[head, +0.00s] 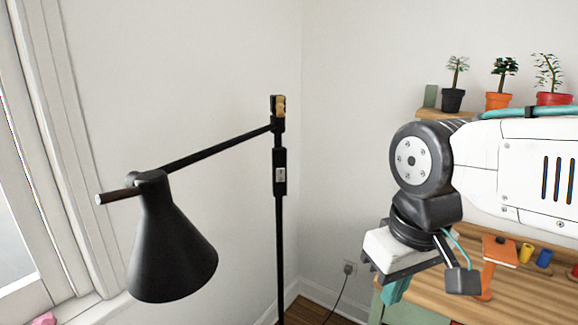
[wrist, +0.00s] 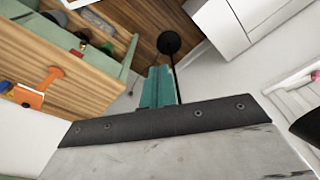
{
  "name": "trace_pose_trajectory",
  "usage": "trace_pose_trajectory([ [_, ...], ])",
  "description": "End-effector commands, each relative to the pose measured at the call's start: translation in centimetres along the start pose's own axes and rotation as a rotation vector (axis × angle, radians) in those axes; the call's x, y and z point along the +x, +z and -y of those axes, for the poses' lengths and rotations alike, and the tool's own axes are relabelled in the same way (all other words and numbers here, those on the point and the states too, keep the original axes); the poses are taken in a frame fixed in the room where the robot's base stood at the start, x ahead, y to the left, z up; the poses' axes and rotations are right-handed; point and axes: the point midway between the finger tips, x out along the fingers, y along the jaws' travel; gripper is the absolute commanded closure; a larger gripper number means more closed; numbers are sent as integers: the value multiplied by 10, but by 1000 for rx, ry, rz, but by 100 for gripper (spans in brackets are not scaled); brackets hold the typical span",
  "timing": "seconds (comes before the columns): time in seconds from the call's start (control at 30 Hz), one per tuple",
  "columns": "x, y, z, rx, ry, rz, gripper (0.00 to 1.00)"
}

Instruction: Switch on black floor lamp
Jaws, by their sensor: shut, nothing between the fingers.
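The black floor lamp (head: 281,235) stands left of my arm in the head view. Its cone shade (head: 170,255) hangs from a slanted arm on the left, and no glow shows from it. A small light-grey switch plate (head: 280,174) sits on a black box on the pole. In the wrist view the lamp's round base (wrist: 169,42) is on the floor, with the pole rising just right of my fingers. My gripper (wrist: 157,75) has teal fingers, shut and empty. In the head view the gripper (head: 395,290) points down, right of the pole and apart from it; its fingertips are partly hidden.
A wooden workbench (head: 540,225) with an orange clamp (head: 499,250) stands below my arm at the right. Potted plants (head: 505,85) stand on a shelf behind. A window frame (head: 45,150) is at the left. A cord runs from a wall outlet (head: 350,267). The pole's right side is clear.

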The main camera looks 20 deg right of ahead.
Motion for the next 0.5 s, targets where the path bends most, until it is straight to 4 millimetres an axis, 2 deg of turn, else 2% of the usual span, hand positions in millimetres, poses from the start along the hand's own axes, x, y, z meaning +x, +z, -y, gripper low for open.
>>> trace_pose_trajectory([
  [0.07,-4,-10,2,-40,-17,-12,100],
  [0.17,-14,-37,8,-168,-59,-51,100],
  [0.27,-28,-81,15,-360,-111,-130,100],
  [0.5,-63,-206,16,-860,-121,-407,100],
])
